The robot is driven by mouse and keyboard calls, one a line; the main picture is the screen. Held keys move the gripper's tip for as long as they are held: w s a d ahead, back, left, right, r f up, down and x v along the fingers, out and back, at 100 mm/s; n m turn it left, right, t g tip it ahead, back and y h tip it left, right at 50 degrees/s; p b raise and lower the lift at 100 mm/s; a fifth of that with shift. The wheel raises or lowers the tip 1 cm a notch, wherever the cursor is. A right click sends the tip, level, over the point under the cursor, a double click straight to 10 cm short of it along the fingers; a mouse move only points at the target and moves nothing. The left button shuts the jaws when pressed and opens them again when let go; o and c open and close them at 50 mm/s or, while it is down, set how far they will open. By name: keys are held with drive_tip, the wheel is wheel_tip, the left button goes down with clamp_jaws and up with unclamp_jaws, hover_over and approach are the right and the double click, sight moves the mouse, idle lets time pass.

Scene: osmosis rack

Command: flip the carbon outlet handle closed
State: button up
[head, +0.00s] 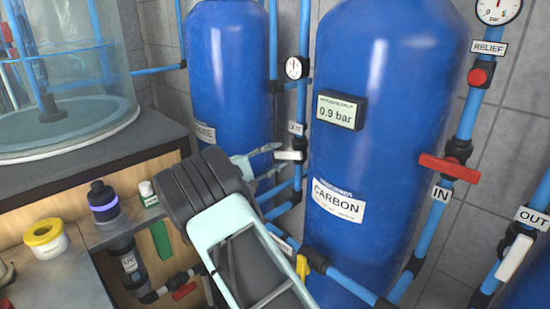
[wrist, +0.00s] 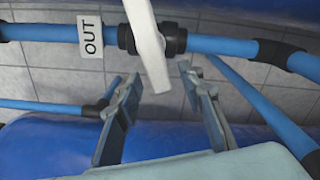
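The carbon outlet handle is a white lever (wrist: 148,42) on a black valve in the wrist view. It lies across the blue pipe, slightly tilted, beside an OUT label (wrist: 90,37). In the head view the white handle (head: 290,155) shows between the two blue tanks, left of the tank marked CARBON (head: 338,200). My gripper (head: 277,163) is open beside it. In the wrist view my gripper (wrist: 159,80) has its fingers apart, with the lever's free end between the fingertips. Clear space shows on both sides, and I cannot tell about contact in depth.
A red handle (head: 449,168) marked IN and another white handle (head: 514,257) marked OUT are at the right. A yellow handle (head: 303,267) sits low by the carbon tank. Blue pipes run close around my gripper. A counter with small containers stands at the left.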

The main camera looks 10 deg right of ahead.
clamp_jaws()
drive_tip(key=shift+b, duration=0.4)
drive_tip(key=shift+w+a+m+b, duration=0.1)
drive_tip(key=shift+m+b, duration=0.6)
drive_tip(key=shift+b, duration=0.45)
drive_tip(key=m+b, duration=0.1)
drive_tip(key=b, duration=0.2)
drive_tip(key=shift+r+m, duration=0.25)
drive_tip(key=shift+m, duration=0.15)
drive_tip(key=shift+r+m+b, duration=0.45)
drive_tip(key=shift+m+b, duration=0.05)
drive_tip(key=shift+b, duration=0.15)
